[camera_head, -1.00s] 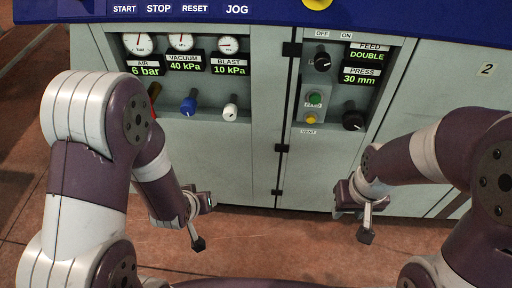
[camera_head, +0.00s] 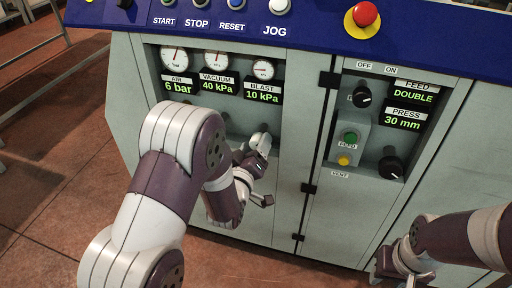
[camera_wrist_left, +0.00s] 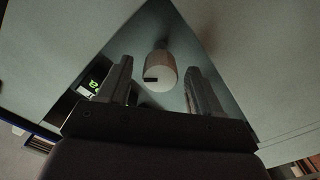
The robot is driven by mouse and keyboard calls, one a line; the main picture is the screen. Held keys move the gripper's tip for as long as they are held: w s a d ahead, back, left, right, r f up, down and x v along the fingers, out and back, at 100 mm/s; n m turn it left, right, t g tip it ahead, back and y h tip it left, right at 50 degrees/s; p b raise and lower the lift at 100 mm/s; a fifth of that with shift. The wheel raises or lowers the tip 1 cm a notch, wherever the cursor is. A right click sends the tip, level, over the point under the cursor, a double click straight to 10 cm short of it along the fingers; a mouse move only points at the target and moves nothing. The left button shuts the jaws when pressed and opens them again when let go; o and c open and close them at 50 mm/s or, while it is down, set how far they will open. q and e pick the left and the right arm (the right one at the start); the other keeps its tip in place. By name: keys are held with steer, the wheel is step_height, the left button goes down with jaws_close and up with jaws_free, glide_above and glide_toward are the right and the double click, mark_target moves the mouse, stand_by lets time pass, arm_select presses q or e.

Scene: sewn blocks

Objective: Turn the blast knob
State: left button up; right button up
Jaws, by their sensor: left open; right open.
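The blast knob (camera_head: 261,142) is the white knob below the blast gauge (camera_head: 263,70) and its 10 kPa display (camera_head: 262,97). In the left wrist view the white knob (camera_wrist_left: 160,70) stands out from the panel with a dark mark on its face, between the fingers of my left gripper (camera_wrist_left: 162,85). My left gripper (camera_head: 257,161) is open just in front of the knob; I cannot tell whether it touches it. My right gripper (camera_head: 398,260) is open and empty, low at the right, away from the panel.
The air and vacuum knobs are mostly hidden by my left arm. The right recess holds a black feed knob (camera_head: 361,97), a black press knob (camera_head: 390,167), a green button (camera_head: 350,138) and a yellow button (camera_head: 344,160). A red emergency button (camera_head: 365,14) sits above.

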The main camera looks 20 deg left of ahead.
arm_select(q)
steer(key=shift+w, duration=0.55)
steer(key=c, duration=1.1)
steer(key=shift+o, duration=0.2)
steer(key=shift+m, duration=0.3)
